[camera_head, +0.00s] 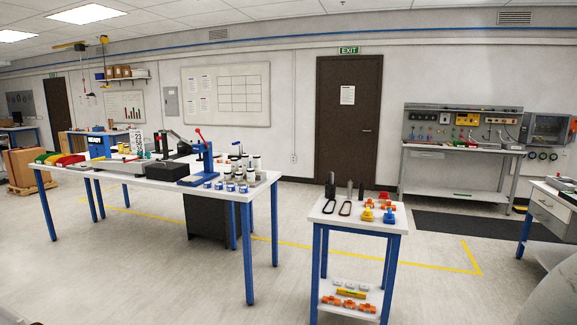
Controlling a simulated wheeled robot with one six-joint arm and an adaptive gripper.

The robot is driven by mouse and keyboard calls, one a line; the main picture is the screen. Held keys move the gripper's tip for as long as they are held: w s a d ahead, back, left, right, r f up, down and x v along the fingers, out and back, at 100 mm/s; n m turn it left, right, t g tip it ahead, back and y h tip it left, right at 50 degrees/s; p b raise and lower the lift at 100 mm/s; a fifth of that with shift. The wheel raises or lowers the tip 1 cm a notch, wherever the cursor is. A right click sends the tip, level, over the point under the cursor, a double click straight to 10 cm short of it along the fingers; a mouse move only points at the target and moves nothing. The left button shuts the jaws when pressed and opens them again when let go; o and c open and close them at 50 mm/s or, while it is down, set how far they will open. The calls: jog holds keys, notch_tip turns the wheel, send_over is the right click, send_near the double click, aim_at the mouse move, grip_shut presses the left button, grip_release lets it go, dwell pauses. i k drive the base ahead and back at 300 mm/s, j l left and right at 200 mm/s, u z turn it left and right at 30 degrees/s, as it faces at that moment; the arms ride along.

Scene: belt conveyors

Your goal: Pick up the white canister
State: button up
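Several small white canisters with dark tops (250,175) stand close together at the right end of the long white table (150,182). Others stand just behind them, and low blue-and-white pieces sit in front. They are small in the picture, so I cannot tell which one is the task's white canister. My gripper is not in view, and nothing is seen touching the canisters.
A blue press with a red handle (204,158) stands left of the canisters. A small blue-legged cart (335,215) with tools and coloured parts stands to the right. Open floor (185,285) lies in front, and a workbench (460,150) stands at the back right.

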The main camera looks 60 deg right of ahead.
aim_at(245, 157)
jog(key=z, duration=1.25)
